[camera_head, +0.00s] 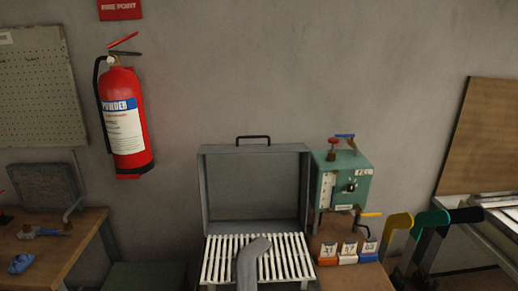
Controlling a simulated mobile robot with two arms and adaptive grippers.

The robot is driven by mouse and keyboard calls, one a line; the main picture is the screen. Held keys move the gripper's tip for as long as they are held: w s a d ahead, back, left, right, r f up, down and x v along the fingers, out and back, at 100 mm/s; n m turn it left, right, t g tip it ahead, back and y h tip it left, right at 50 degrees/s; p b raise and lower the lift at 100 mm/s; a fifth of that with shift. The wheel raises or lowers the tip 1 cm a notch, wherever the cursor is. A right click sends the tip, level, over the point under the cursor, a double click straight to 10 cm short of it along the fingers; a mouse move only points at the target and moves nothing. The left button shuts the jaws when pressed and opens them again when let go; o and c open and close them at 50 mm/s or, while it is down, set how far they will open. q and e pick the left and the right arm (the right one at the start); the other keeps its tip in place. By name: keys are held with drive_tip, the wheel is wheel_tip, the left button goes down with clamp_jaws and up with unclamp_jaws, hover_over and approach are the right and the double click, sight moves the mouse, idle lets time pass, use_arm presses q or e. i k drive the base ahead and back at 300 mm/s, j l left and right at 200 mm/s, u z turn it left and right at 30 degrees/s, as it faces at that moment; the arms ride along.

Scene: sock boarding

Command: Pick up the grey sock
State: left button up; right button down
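A grey sock (250,262) lies on the white slatted rack (295,259) in front of the open grey metal case, in the lower middle of the head view. Its lower end runs down to the bottom edge of the picture, so part of it may be cut off. Neither of my grippers is in view.
The case's raised lid (254,185) stands behind the rack. A green control box (342,180) with small numbered blocks (348,252) is to its right. Foot-shaped boards in yellow (397,221), green (430,219) and black (466,214) stand farther right. A wooden bench (62,255) is at left.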

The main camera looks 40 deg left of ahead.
sight(246, 271)
drive_tip(key=j+u, duration=0.1)
drive_tip(key=u, duration=1.15)
